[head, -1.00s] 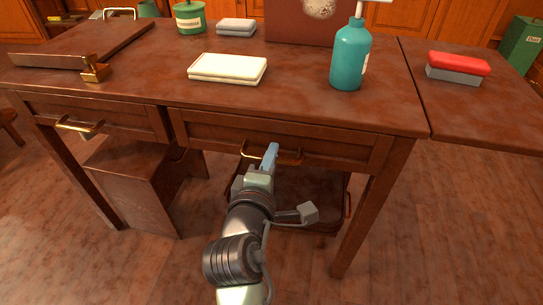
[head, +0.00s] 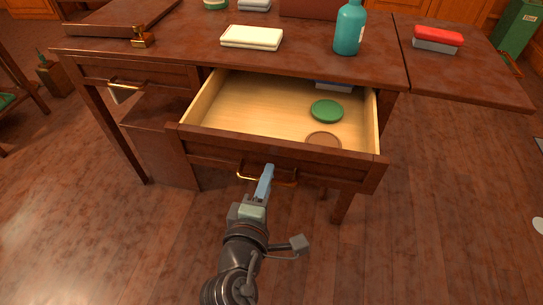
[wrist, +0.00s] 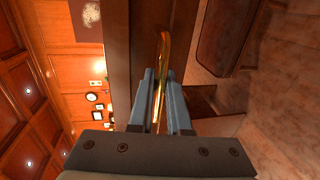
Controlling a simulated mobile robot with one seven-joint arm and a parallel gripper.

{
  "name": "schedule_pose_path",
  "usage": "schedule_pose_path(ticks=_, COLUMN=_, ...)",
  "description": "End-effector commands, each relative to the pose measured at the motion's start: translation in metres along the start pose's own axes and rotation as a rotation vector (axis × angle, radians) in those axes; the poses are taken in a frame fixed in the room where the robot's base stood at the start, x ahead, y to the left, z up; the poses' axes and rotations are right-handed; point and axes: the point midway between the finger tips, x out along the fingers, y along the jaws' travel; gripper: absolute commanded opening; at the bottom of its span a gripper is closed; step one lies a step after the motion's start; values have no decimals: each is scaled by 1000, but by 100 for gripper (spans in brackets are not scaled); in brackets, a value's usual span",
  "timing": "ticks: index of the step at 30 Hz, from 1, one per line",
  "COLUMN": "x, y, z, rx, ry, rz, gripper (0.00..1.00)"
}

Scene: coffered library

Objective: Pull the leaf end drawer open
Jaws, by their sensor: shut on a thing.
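The leaf end drawer (head: 277,160) is the right one under the desk top, beside the side leaf (head: 460,66). It stands well out from the desk, and its pale wooden inside shows. Its brass handle (head: 285,182) runs along the front face. My gripper (head: 267,175) is at this handle, in front of the drawer. In the wrist view the two blue-grey fingers (wrist: 167,100) are shut on the brass handle (wrist: 161,75), which passes between them.
Inside the drawer lie a green disc (head: 327,110), a brown disc (head: 323,139) and a partly hidden blue-and-white item (head: 335,86). A teal bottle (head: 348,30) and a cream pad (head: 252,37) stand on top. The left drawer (head: 135,73) is shut. Floor in front is clear.

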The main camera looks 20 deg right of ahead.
Motion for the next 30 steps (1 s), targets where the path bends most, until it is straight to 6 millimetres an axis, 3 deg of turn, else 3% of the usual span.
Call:
schedule_pose_path(ticks=3, x=-20, y=-4, z=0, rx=-2, ry=1, rz=0, gripper=0)
schedule_pose_path(ticks=9, x=-41, y=-8, z=0, rx=-1, ry=0, rz=1, gripper=0)
schedule_pose_path(ticks=25, x=-49, y=-10, z=0, rx=1, ry=-1, rz=2, gripper=0)
schedule_pose_path(ticks=26, x=-49, y=-10, z=0, rx=0, ry=-1, rz=2, gripper=18)
schedule_pose_path(ticks=27, x=-49, y=-10, z=0, rx=1, ry=-1, rz=2, gripper=25)
schedule_pose_path(ticks=30, x=-49, y=-10, z=0, rx=1, ry=-1, rz=1, gripper=28)
